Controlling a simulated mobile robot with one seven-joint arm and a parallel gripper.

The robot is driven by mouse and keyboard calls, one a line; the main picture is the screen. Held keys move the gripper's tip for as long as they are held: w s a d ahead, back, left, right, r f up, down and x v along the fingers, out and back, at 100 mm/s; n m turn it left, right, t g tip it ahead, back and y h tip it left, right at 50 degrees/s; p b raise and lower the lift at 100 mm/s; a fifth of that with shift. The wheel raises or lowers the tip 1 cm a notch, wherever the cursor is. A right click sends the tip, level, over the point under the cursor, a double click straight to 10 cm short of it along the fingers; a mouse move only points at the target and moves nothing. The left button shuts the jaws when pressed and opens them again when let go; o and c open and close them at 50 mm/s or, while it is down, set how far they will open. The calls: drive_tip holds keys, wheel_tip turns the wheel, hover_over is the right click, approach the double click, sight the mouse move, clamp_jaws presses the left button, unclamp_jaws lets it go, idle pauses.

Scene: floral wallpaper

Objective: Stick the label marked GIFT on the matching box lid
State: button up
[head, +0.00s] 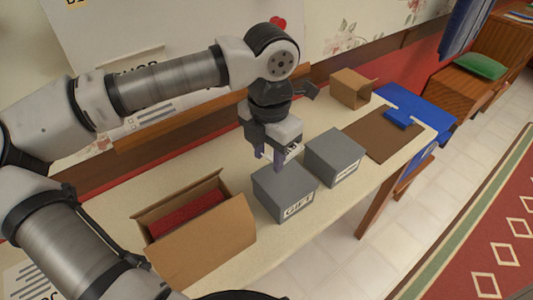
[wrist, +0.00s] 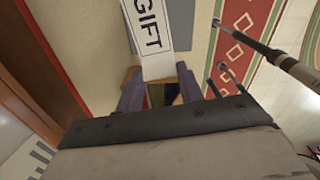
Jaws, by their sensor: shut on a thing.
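A grey box (head: 283,180) stands on the table with a GIFT tag on its front face. A second grey box (head: 336,152) stands behind it to the right; its front tag is too small to read. My gripper (head: 268,158) is directly above the back part of the GIFT box, pointing down. It is shut on a white label (wrist: 151,28) marked GIFT, which sticks out from between the fingers in the wrist view. In the head view only a bit of the label shows beside the fingers. I cannot tell whether the label touches the lid.
An open cardboard box (head: 205,247) with red contents stands left of the GIFT box. A smaller open carton (head: 350,88) is at the back. A brown mat (head: 383,141) and a blue block (head: 398,119) lie at the right. The front table strip is clear.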

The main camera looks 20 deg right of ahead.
drive_tip(key=m, duration=0.2)
drive_tip(key=b, duration=0.2)
hover_over(266, 190)
drive_tip(key=shift+f, duration=2.4)
drive_tip(key=shift+f+b, duration=1.05)
drive_tip(key=shift+b, duration=0.05)
drive_tip(key=shift+f+b, duration=0.4)
drive_tip(key=shift+b, duration=0.1)
drive_tip(key=o, duration=1.6)
drive_tip(key=shift+r, duration=0.15)
drive_tip(key=shift+r+p, duration=1.8)
drive_tip(key=shift+r, duration=1.6)
